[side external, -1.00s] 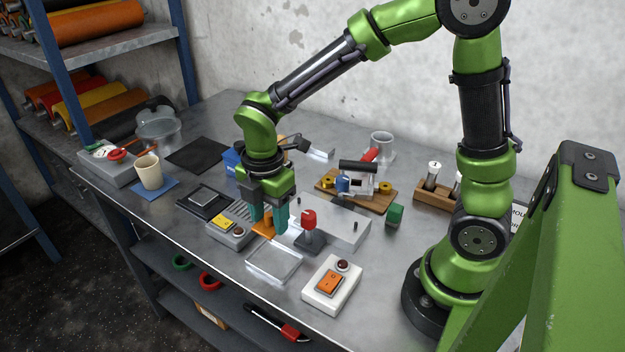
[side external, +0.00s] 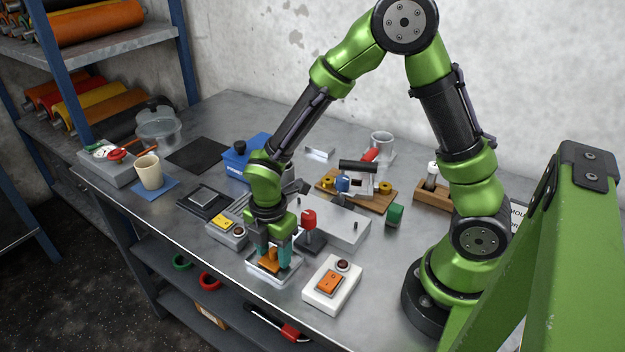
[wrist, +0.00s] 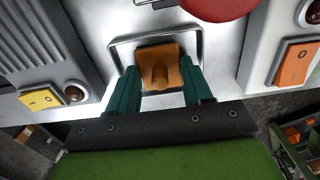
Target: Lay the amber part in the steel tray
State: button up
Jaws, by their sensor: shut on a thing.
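The amber part (wrist: 160,68) is a small orange block with a raised knob, held between the teal fingers of my gripper (wrist: 162,88). In the side view the amber part (side external: 268,262) shows low between the fingers of my gripper (side external: 270,262). The steel tray (side external: 286,277) is a shallow rectangular tray near the table's front edge, and the part is over or inside it. In the wrist view the tray's rim (wrist: 118,55) frames the part. I cannot tell whether the part touches the tray floor.
A white box with an orange switch (side external: 331,283) stands right of the tray. A grey box with a yellow switch (side external: 224,223) stands to its left. A red-knobbed lever (side external: 309,222) rises close behind the gripper. The table's front edge is near.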

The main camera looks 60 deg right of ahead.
jog(key=shift+f, duration=0.1)
jog(key=o, duration=1)
notch_tip(320, 180, up, 12)
notch_tip(320, 180, up, 7)
jog(key=m+t, duration=0.3)
jog(key=m, duration=0.5)
send_over(273, 249)
jog(key=s+d, duration=0.3)
jog(key=s, duration=0.1)
jog(key=s+d+r+m+t+y, duration=0.2)
jog(key=s+m, duration=0.4)
jog(key=m, duration=0.8)
jog(key=shift+d+r+t, duration=0.6)
jog(key=shift+r+t, duration=0.5)
jog(key=shift+r, duration=0.3)
